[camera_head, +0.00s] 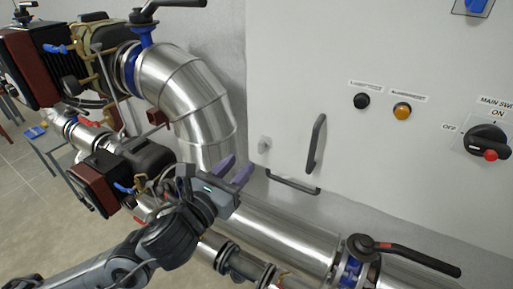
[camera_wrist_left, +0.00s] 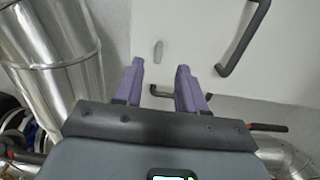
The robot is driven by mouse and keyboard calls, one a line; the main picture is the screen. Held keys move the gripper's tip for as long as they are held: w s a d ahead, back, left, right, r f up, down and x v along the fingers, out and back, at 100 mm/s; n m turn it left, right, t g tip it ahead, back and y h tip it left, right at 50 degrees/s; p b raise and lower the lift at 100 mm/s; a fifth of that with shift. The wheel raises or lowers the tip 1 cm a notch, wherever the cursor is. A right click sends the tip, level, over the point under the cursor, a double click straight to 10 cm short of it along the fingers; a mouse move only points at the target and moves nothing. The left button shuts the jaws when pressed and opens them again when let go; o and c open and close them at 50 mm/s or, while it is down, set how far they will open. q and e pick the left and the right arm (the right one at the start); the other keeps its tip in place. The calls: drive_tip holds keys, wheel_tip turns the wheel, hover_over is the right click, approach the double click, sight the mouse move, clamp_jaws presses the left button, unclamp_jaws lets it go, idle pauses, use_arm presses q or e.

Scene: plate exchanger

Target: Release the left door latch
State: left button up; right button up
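A small light-grey latch (camera_head: 264,143) sits on the white cabinet door (camera_head: 285,60), near its lower left corner. In the left wrist view the latch (camera_wrist_left: 158,50) shows just beyond the fingertips, between them in the picture. My left gripper (camera_head: 236,167) has two purple fingers spread apart with nothing between them. It is a little below and left of the latch in the head view and appears apart from it. In the left wrist view the open fingers (camera_wrist_left: 160,68) point toward the door. My right gripper is not in view.
A dark vertical handle (camera_head: 316,144) is right of the latch, with a dark bar handle (camera_head: 292,182) below. A large steel pipe elbow (camera_head: 190,85) stands close at left. Another steel pipe (camera_head: 285,232) and a black valve lever (camera_head: 415,258) lie below.

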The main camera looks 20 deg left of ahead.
sight(260, 143)
use_arm(q)
drive_tip(key=w, duration=0.2)
drive_tip(key=w+p, duration=0.1)
drive_tip(key=w, duration=0.2)
drive_tip(key=w+d+p, duration=0.1)
drive_tip(key=w, duration=0.1)
drive_tip(key=shift+w+d+r, duration=0.1)
drive_tip(key=shift+w, duration=0.2)
drive_tip(key=shift+w+d, duration=0.1)
drive_tip(key=shift+w, duration=0.5)
clamp_jaws()
